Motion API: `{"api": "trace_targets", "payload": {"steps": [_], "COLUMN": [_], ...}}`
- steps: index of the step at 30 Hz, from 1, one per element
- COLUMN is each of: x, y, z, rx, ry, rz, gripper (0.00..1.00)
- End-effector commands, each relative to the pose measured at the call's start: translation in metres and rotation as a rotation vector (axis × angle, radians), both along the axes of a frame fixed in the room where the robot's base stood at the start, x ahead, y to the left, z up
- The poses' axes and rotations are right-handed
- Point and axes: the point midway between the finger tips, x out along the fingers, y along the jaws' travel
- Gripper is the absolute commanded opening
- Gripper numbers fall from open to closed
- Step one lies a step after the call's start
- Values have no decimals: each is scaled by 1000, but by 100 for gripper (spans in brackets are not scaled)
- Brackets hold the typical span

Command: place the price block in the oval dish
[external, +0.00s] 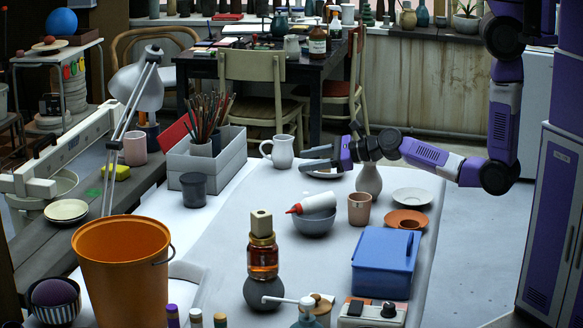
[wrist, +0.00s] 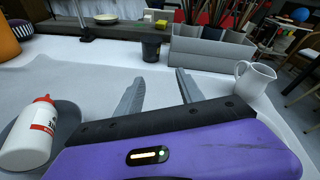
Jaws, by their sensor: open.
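My gripper (external: 310,157) is open and empty over the far part of the white table, right of the white pitcher. Its two fingers also show in the wrist view (wrist: 159,80), with nothing between them. A white shallow dish (external: 412,198) lies farther right; I cannot tell which is the oval dish. A small beige block (external: 261,222) sits on top of an amber bottle near the front; it may be the price block, but no price is readable. A yellow block (external: 116,173) lies on the left bench.
The white pitcher (external: 281,151), grey bowl with a red-tipped bottle (external: 314,220), vase (external: 369,182) and terracotta cup (external: 359,209) stand near my gripper. A blue box (external: 384,263) and orange bucket (external: 121,270) stand in front. A grey brush caddy (external: 207,160) is at left.

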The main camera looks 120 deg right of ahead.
Motion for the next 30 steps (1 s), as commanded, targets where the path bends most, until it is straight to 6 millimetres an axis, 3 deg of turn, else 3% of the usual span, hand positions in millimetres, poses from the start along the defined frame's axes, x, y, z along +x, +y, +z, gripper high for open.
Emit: {"api": "trace_targets", "payload": {"steps": [1, 5, 11, 20, 24, 30], "x": [14, 32, 20, -40, -73, -113], "y": [33, 110, 203, 328, 381, 435], "z": [3, 18, 24, 37, 59, 95], "rx": [-46, -217, -594, -1410, -1845, -2403], "ry": [15, 85, 333, 778, 910, 989], "rz": [53, 177, 377, 730, 860, 934], "gripper": [44, 44, 44, 44, 44, 44]}}
